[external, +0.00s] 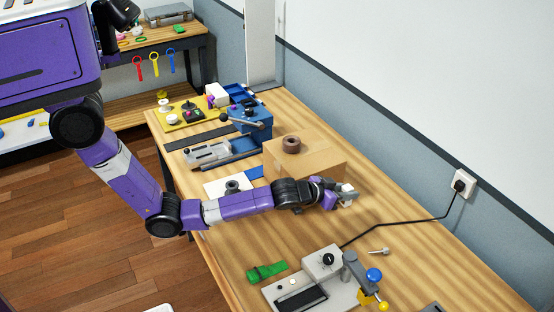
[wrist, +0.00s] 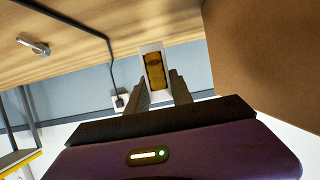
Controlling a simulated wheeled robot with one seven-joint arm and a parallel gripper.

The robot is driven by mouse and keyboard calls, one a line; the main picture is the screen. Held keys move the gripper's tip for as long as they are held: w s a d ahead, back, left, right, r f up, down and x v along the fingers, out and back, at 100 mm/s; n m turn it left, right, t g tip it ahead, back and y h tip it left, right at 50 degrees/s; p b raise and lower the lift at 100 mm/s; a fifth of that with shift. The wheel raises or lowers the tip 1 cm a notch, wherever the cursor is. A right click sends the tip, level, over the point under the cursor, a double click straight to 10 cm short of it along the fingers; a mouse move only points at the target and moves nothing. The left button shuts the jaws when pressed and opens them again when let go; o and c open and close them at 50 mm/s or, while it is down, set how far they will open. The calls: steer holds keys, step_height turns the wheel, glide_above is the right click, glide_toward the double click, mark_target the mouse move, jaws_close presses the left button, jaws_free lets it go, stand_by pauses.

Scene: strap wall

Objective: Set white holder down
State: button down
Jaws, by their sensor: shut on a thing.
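My gripper (external: 341,196) is over the wooden table (external: 400,228), in front of the cardboard box. It is shut on the white holder (external: 347,188), a small white piece at its fingertips. In the wrist view the white holder (wrist: 143,50) is a white frame around a yellow-brown inside, between the two fingers (wrist: 160,88). The holder looks close to the tabletop, but I cannot tell whether it touches it.
The cardboard box (external: 325,160), with a brown tape roll (external: 291,144) on top, stands just behind my gripper. A grey device (external: 322,262) with a black cable and a green object (external: 266,271) are nearer. A small metal part (external: 379,251) lies on otherwise clear wood at the right.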

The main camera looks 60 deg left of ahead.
mark_target(342, 204)
steer(key=shift+f, duration=2.8)
steer(key=shift+f, duration=0.15)
steer(key=c, duration=1.1)
jaws_free()
steer(key=shift+s+r, duration=0.1)
steer(key=shift+r, duration=0.15)
steer(key=v, duration=1.1)
steer(key=shift+s+b, duration=0.4)
